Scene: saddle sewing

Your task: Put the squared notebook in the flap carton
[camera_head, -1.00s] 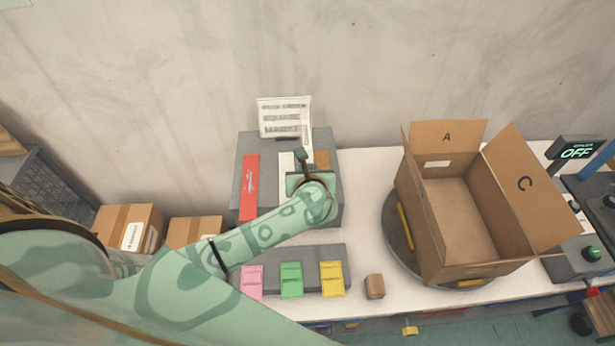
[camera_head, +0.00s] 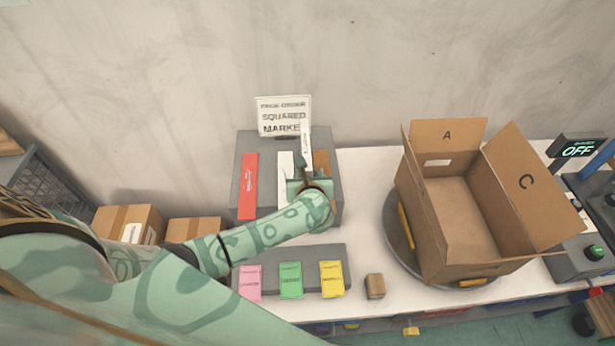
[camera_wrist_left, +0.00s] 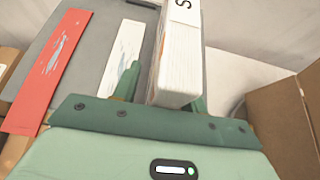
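My left gripper (camera_head: 303,172) is above the grey stand at the back left. It holds a white block-like notebook (camera_head: 306,143), standing up from the fingers. In the left wrist view this notebook (camera_wrist_left: 178,62) is between the fingers (camera_wrist_left: 165,92) and shows a letter S, so I take it to be the squared notebook. A small gap seems to show beside the left finger. The flap carton (camera_head: 452,217) stands open at the right, with flaps A and C spread and its visible floor empty. My right gripper is not in view.
The grey stand (camera_head: 246,145) bears a red (camera_head: 249,186), a white (camera_head: 286,168) and a brown flat item (camera_head: 321,162). A sign (camera_head: 283,116) stands behind. Pink, green and yellow packs and a small brown block (camera_head: 375,286) lie in front. The carton is on a turntable (camera_head: 398,248).

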